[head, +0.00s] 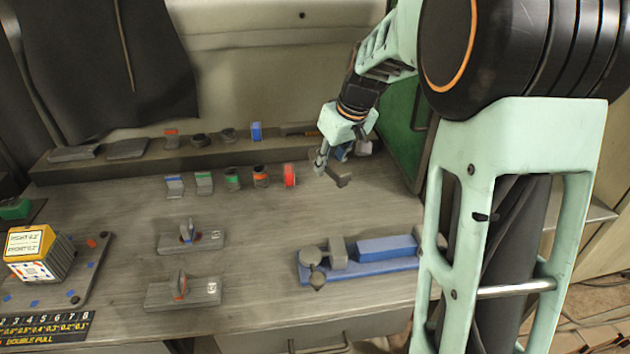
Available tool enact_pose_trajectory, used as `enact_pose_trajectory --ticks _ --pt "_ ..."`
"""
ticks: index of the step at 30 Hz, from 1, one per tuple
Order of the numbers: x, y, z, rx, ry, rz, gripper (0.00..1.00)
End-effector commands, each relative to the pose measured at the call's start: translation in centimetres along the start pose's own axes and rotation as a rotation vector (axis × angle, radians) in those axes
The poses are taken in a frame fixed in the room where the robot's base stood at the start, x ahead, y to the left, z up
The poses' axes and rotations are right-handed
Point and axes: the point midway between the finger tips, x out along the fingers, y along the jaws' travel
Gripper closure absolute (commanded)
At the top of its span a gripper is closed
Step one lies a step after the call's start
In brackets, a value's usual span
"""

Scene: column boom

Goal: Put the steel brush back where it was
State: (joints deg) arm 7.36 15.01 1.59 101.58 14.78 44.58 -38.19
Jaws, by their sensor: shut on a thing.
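My gripper (323,168) is in the upper middle of the head view, above the back part of the workbench and pointing down. It is shut on a small dark grey-brown angled piece (341,177), which I take to be the steel brush. The piece is small, and its bristles cannot be made out. The gripper hides part of it. I cannot tell whether it touches the bench top.
A raised ledge (75,172) along the back of the bench (120,215) holds several small items. A row of small coloured pieces ends at a red spool (290,175). A blue fixture (386,248) and two grey blocks stand nearer. A green panel (402,110) rises right of my gripper.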

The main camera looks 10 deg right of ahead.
Motion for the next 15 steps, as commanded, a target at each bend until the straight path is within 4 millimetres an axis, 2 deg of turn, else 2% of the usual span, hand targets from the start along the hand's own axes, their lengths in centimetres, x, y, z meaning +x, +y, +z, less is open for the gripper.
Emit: enact_pose_trajectory --ticks 5,15 --pt "0.9 1.1 -1.1 0.019 0.0 0.006 1.0" --pt "5.7 3.0 -5.5 0.015 0.0 0.005 1.0"
